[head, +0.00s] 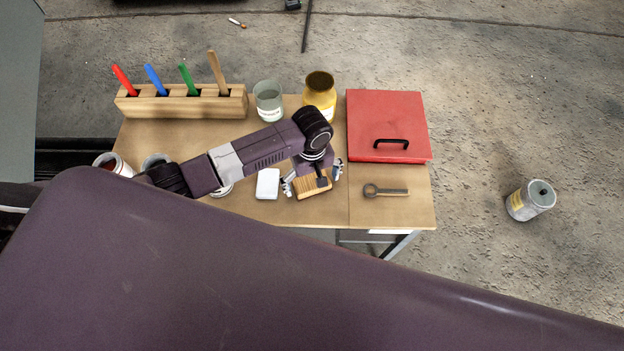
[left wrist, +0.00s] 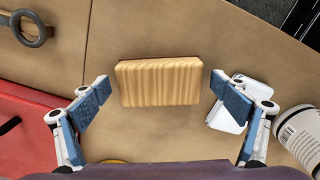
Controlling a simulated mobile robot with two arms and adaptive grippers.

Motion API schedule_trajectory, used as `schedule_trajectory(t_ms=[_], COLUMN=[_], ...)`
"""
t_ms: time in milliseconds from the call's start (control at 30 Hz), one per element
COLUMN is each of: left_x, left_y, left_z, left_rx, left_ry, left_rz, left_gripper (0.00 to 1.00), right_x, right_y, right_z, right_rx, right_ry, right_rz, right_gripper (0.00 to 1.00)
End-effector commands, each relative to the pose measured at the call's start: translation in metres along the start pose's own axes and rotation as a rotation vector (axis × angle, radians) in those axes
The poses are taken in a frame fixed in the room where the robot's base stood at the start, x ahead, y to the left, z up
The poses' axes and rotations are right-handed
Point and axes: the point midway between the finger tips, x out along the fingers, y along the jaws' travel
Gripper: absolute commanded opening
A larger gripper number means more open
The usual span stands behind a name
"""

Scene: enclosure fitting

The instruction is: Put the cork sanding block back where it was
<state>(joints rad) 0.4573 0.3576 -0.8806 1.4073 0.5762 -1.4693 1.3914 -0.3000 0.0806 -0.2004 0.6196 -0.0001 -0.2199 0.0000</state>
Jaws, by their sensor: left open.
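The sanding block, a tan block with a striped grain (head: 313,187), lies on the workbench near its front edge. It also shows in the left wrist view (left wrist: 160,82), flat and centred. My left gripper (head: 313,178) is above it with its fingers spread, one on each side of the block. In the left wrist view the fingertips (left wrist: 160,86) are open, with a gap between each of them and the block's ends. The wrist hides part of the block in the head view. My right gripper is not in view.
A white block (head: 268,183) lies just left of the sanding block. A metal eye bolt (head: 385,191) and a red case (head: 390,125) are to the right. A grey jar (head: 268,101), a yellow jar (head: 320,95) and a wooden rack (head: 182,105) of coloured handles stand behind.

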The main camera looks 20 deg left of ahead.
Motion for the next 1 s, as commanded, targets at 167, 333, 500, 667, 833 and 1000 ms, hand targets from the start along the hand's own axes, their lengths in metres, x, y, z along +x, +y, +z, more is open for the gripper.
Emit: schedule_trajectory(t_ms=[167,333,500,667,833,1000], left_x=[-0.013,-0.047,-0.083,-0.108,-0.119,-0.121], left_y=[0.001,0.002,0.002,0.001,0.001,0.000], left_z=[0.000,-0.001,-0.001,-0.001,0.000,0.000], left_rx=[0.001,0.001,0.000,0.000,0.000,-0.001], left_ry=[0.001,0.002,0.002,0.000,0.001,0.000], left_rz=[0.003,0.005,0.005,0.003,0.001,0.000], left_gripper=[0.91,0.91,0.91,0.91,0.91,0.91], right_x=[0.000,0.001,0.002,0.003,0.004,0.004], right_y=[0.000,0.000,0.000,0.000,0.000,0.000], right_z=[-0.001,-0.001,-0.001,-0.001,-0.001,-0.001], right_rx=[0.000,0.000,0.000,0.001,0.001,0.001], right_ry=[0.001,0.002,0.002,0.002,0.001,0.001], right_rz=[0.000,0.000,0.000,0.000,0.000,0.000], right_gripper=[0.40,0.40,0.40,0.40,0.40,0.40])
